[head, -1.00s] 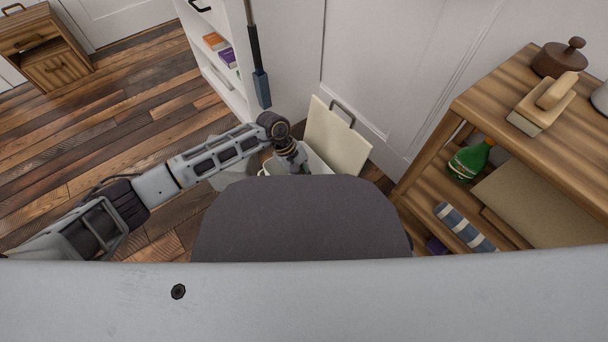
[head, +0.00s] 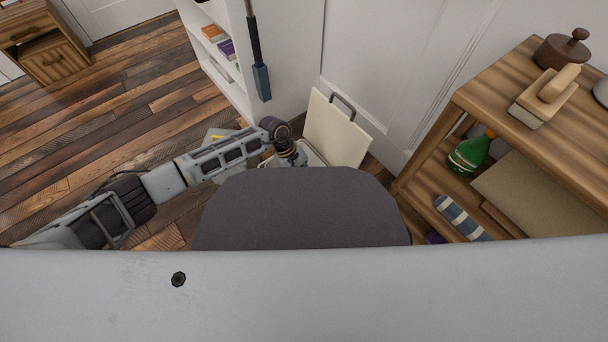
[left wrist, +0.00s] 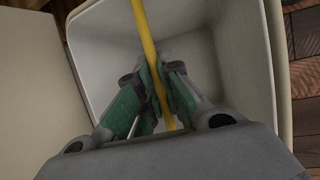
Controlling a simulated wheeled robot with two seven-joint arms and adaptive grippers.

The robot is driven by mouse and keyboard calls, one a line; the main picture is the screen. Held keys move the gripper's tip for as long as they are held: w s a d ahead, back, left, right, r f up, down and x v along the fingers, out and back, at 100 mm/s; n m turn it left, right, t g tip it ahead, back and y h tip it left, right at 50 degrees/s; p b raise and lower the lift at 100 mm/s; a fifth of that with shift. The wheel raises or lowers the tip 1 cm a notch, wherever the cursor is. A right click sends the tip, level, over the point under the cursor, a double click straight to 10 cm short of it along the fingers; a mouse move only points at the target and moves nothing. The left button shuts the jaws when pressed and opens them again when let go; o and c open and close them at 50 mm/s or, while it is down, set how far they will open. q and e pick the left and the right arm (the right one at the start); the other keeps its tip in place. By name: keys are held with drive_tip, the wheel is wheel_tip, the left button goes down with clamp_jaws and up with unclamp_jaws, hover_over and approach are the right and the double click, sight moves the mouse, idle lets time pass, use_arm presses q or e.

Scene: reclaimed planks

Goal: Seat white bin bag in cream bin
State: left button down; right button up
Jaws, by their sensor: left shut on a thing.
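The cream bin stands on the floor by the white wall, its lid (head: 338,132) tilted up. Most of its body is hidden behind my own body and left arm. In the left wrist view the bin's pale rim (left wrist: 278,75) surrounds my left gripper (left wrist: 158,92). Its green-padded fingers are shut on a yellow strip (left wrist: 146,35) that looks like the band of the white bin bag. The strip crosses the bin's opening. I cannot tell bag from bin wall in the pale interior. In the head view the left gripper's fingertips are hidden. My right gripper is not in view.
A wooden shelf unit (head: 470,95) stands at the right, with a brush (head: 545,95) and a green bottle (head: 468,155). A white bookcase (head: 225,75) stands behind the bin. A small wooden cabinet (head: 40,45) is far left. The plank floor (head: 120,110) at left is clear.

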use_arm(q)
drive_tip(key=shift+f, duration=0.35)
drive_tip(key=c, duration=1.5)
unclamp_jaws()
drive_tip(key=shift+f, duration=0.1)
drive_tip(key=shift+v, duration=6.05)
drive_tip(key=shift+s, duration=0.1)
